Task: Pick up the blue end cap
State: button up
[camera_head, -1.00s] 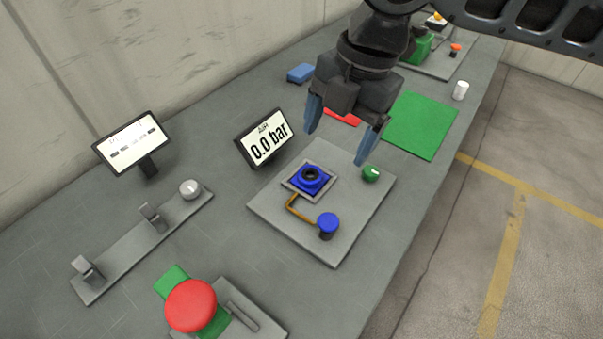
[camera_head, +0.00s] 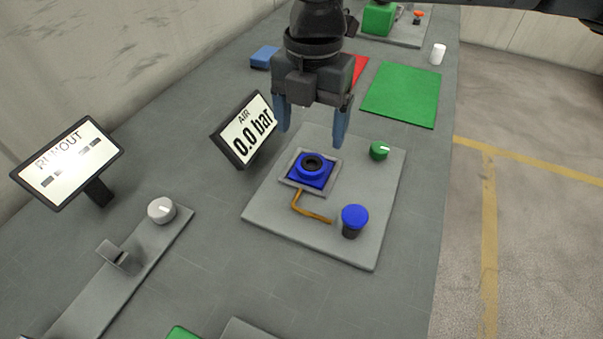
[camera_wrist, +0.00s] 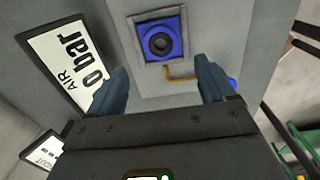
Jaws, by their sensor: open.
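The blue end cap (camera_head: 309,179), a square blue piece with a round collar and a dark ring on top, sits in a grey square frame (camera_head: 287,182) on a light grey plate (camera_head: 270,213). It shows at the top middle of the wrist view (camera_wrist: 175,27). My gripper (camera_head: 311,138) is open and empty, pointing down. Its fingers appear above and beyond the cap in the head view, apart from it. In the wrist view the cap lies ahead of the gap between the fingertips (camera_wrist: 162,75).
A blue round-topped knob (camera_head: 354,217) and a green knob (camera_head: 379,151) stand on the same plate, with an orange pipe (camera_head: 311,214) between frame and blue knob. An air display (camera_head: 247,131) reading 0.0 bar stands close left. A green mat (camera_head: 402,94) lies behind.

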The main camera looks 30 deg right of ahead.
aim_at(311, 163)
jog(key=shift+d+f+p, duration=0.2)
jog(key=shift+f+p, duration=0.15)
jog(key=shift+f, duration=3.55)
jog(key=shift+c, duration=0.5)
jog(key=c, duration=1.2)
jog(key=shift+r, duration=0.1)
